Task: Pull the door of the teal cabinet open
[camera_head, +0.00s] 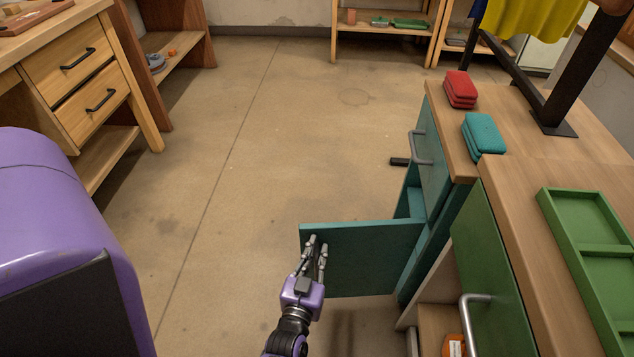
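The teal cabinet (438,228) stands at the right under a wooden top. Its door (365,262) stands open, jutting out to the left from the cabinet front, roughly square to it. A grey handle (421,148) shows on the teal front above the door. My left gripper (315,250) is at the free left end of the door, in front of the face turned to me. Its fingers lie close together with a narrow gap. No door handle can be made out there, and I cannot tell whether the fingers grip anything. My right gripper is out of view.
A green-fronted unit (490,265) with a grey handle stands nearer, at the right. A wooden drawer desk (75,65) is at left. The floor between is clear.

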